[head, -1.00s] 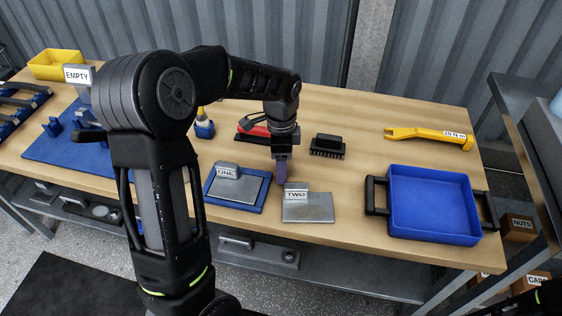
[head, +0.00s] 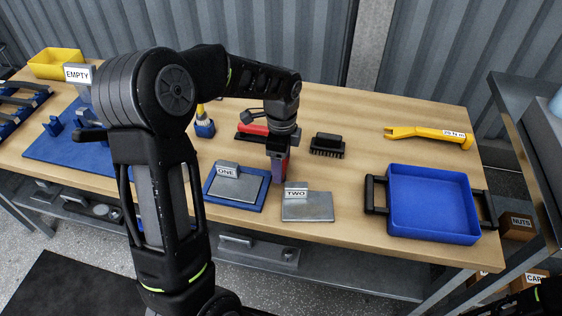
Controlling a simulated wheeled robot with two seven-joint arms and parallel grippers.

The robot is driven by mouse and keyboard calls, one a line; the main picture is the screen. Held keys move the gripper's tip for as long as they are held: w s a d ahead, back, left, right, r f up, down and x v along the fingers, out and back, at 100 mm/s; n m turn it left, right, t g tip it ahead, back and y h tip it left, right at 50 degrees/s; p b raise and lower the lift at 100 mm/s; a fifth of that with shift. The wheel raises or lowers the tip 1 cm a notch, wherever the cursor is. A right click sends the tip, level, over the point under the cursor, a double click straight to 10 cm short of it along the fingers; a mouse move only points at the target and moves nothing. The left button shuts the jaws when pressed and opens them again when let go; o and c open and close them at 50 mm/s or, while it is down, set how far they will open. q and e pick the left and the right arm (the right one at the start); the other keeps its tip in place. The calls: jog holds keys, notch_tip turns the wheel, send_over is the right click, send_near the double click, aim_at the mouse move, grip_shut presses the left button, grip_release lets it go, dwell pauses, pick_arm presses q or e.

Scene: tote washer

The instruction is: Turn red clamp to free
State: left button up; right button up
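The red clamp (head: 252,129) is on the bench behind my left wrist. Its red part lies over a dark base, and a dark piece sticks up at its left end. My wrist hides its right end. My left gripper (head: 279,178) points down in front and to the right of the red part, between plate ONE (head: 250,188) and plate TWO (head: 308,208). Its purple-pink fingers look close together, but I cannot tell whether they are open or shut, or whether they touch anything. My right gripper is not in view.
A black brush (head: 328,145) stands just right of my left wrist. A blue fixture board (head: 75,158) is on the left. Bare bench lies between brush and tote.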

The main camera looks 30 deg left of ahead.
pick_arm(q)
jog(key=o, duration=0.3)
jog(key=shift+o, duration=0.2)
jog(key=shift+r, duration=0.1)
notch_tip(320, 180, up, 8)
jog(key=shift+f, duration=0.2)
dwell(0.5)
